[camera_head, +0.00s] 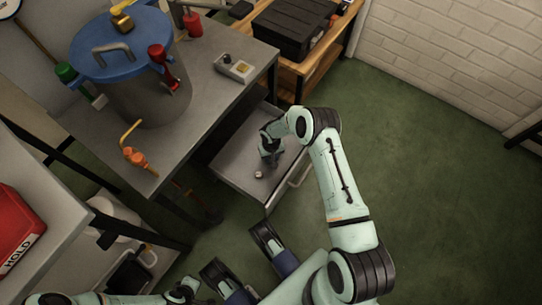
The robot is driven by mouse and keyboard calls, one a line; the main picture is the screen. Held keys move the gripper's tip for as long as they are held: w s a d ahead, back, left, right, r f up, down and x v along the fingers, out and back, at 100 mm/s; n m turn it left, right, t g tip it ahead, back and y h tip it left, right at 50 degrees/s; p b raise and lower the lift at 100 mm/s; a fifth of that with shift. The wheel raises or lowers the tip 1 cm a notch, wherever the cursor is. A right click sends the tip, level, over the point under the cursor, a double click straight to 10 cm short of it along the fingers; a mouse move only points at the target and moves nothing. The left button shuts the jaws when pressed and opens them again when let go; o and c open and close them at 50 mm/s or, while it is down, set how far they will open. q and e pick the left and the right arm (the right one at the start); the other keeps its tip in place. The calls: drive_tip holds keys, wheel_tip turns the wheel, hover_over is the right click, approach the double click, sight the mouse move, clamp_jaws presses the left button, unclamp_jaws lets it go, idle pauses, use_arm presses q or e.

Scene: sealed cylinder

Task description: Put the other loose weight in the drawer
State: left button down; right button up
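The drawer (228,166) under the grey workbench is pulled open. One small pale round weight (258,174) lies on the drawer floor, towards the front. My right gripper (268,158) points down inside the drawer area, just behind that weight. Its fingertips are small and dark here, and I cannot tell whether they are apart or hold anything. No second loose weight can be made out clearly. My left arm shows low at the bottom left, and its gripper (188,290) is only partly visible, with its fingers unclear.
A large metal cylinder (145,95) with a blue lid and coloured fittings stands on the workbench (212,98). A small pale box (236,68) with a yellow part sits near its right edge. A black case (290,27) is behind. Green floor right of the drawer is clear.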

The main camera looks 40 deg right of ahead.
drive_tip(key=o, duration=1)
drive_tip(key=shift+r, duration=0.25)
wheel_tip(320, 180, up, 7)
drive_tip(key=shift+p, duration=1.25)
use_arm(q)
wheel_tip(320, 180, up, 5)
drive_tip(key=w+d+t+p, duration=0.1)
drive_tip(key=w, duration=0.1)
drive_tip(key=shift+w+d+r, duration=0.15)
drive_tip(key=shift+w+d, duration=0.05)
drive_tip(key=shift+d, duration=0.15)
use_arm(e)
drive_tip(key=shift+r, duration=2.4)
